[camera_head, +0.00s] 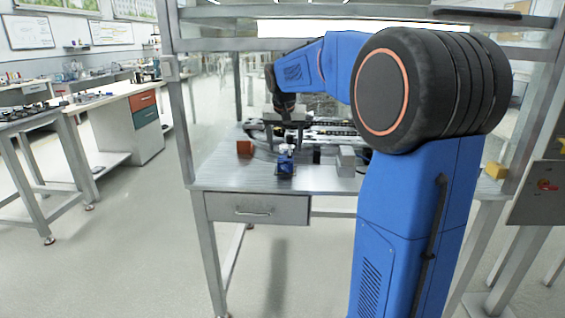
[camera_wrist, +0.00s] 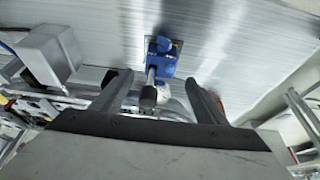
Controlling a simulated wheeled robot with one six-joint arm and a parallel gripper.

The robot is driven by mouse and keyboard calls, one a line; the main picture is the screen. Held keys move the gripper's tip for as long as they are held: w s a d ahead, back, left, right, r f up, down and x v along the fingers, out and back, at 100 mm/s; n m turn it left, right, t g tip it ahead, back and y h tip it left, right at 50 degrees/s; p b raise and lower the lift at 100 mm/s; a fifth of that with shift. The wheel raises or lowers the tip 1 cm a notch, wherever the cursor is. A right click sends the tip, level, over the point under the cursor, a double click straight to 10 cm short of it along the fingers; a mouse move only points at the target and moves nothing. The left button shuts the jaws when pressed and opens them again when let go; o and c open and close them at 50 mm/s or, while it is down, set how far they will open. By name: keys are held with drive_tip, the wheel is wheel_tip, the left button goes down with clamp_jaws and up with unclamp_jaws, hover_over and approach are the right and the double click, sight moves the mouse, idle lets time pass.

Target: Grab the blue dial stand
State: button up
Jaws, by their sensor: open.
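The blue dial stand (camera_head: 285,160) stands on the metal table near its front edge, with a pale round part at its top. In the wrist view the blue dial stand (camera_wrist: 160,62) shows ahead of the fingers, with a grey rod and dark tip reaching toward the gap between them. My gripper (camera_head: 286,138) points down just above the stand in the head view. In the wrist view my gripper (camera_wrist: 160,92) is open, one finger to each side of the stand's line. I cannot tell whether a finger touches it.
An orange-brown block (camera_head: 244,148) sits left of the stand, and a grey box (camera_head: 346,161) stands to its right. A track (camera_head: 325,130) runs behind. The metal table (camera_head: 225,178) has bare room at its front left. Frame posts (camera_head: 178,110) rise at the left.

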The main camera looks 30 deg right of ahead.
sight(286, 157)
drive_tip(key=shift+x, duration=3.7)
drive_tip(key=shift+c, duration=0.3)
drive_tip(key=shift+r, duration=0.1)
clamp_jaws()
